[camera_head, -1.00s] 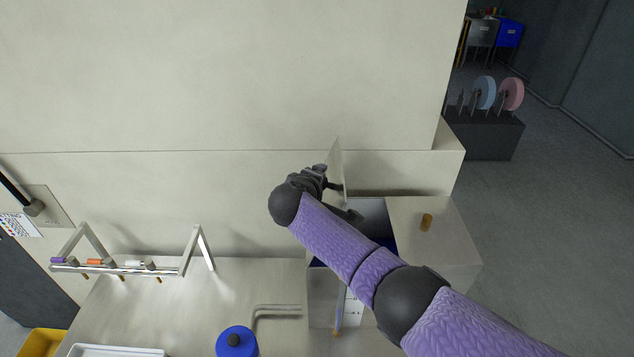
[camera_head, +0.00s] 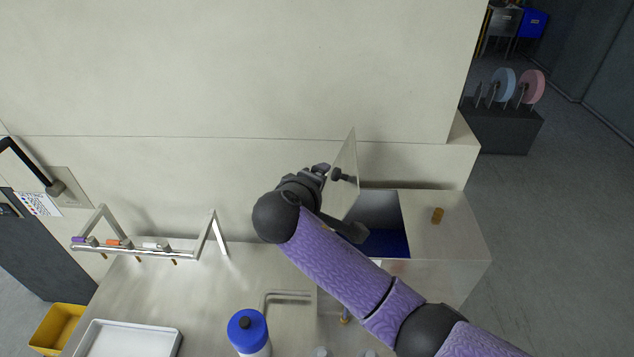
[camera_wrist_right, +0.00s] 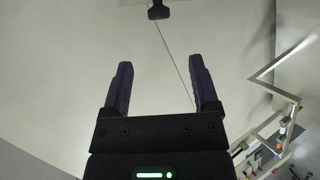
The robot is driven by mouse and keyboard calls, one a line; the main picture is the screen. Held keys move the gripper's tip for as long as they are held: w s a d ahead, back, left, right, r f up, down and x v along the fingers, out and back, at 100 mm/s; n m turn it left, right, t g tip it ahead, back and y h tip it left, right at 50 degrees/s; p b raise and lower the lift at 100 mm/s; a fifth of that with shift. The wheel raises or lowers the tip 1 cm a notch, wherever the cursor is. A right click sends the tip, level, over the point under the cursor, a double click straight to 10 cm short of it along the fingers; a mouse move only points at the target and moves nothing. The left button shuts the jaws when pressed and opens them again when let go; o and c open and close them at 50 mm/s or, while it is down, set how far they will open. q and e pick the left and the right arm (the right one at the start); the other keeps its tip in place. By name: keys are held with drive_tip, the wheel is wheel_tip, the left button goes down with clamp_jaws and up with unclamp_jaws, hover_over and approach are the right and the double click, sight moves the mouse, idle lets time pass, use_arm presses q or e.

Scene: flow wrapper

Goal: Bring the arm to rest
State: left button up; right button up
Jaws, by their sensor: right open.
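My right arm, in a purple sleeve, comes in from the lower right in the head view. Its gripper (camera_head: 320,172) is in front of the pale wall, just left of a raised clear panel (camera_head: 343,178) with a dark knob (camera_head: 338,174). In the right wrist view the gripper (camera_wrist_right: 161,68) has its two fingers apart with nothing between them. A dark knob (camera_wrist_right: 158,11) shows beyond the fingertips, apart from them. My left gripper is not in view.
The panel stands over an open metal box with a blue inside (camera_head: 385,243). The wall (camera_head: 250,70) is close behind.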

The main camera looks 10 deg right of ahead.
drive_tip(key=s+d+f+m+g+y, duration=0.2)
drive_tip(key=s+f, duration=0.2)
drive_tip(key=s, duration=0.6)
drive_tip(key=s+d+f+m+g+y, duration=0.1)
drive_tip(key=s+f+m+g+y, duration=0.2)
drive_tip(key=s, duration=0.6)
drive_tip(key=s+d+f+m+g+y, duration=0.1)
drive_tip(key=s+d+f+m+g, duration=0.1)
drive_tip(key=s+f, duration=0.6)
drive_tip(key=s+f+b, duration=0.2)
drive_tip(key=f+b, duration=0.4)
drive_tip(key=f, duration=0.6)
drive_tip(key=s+f+g+b, duration=0.1)
drive_tip(key=f+b, duration=0.4)
drive_tip(key=f, duration=0.7)
drive_tip(key=s+d+f+g+b, duration=0.1)
drive_tip(key=s+f+b, duration=0.2)
drive_tip(key=f, duration=0.9)
drive_tip(key=shift+f+b, duration=0.1)
drive_tip(key=shift+b, duration=1.75)
drive_tip(key=s+d+f+b, duration=0.1)
drive_tip(key=s+f+b, duration=0.3)
drive_tip(key=s+f, duration=0.2)
drive_tip(key=s+d+f+g+b, duration=0.1)
drive_tip(key=s+f+b, duration=0.4)
drive_tip(key=f, duration=0.6)
drive_tip(key=shift+s+d+f, duration=0.25)
drive_tip(key=shift+s+f, duration=0.05)
drive_tip(key=shift+s, duration=0.4)
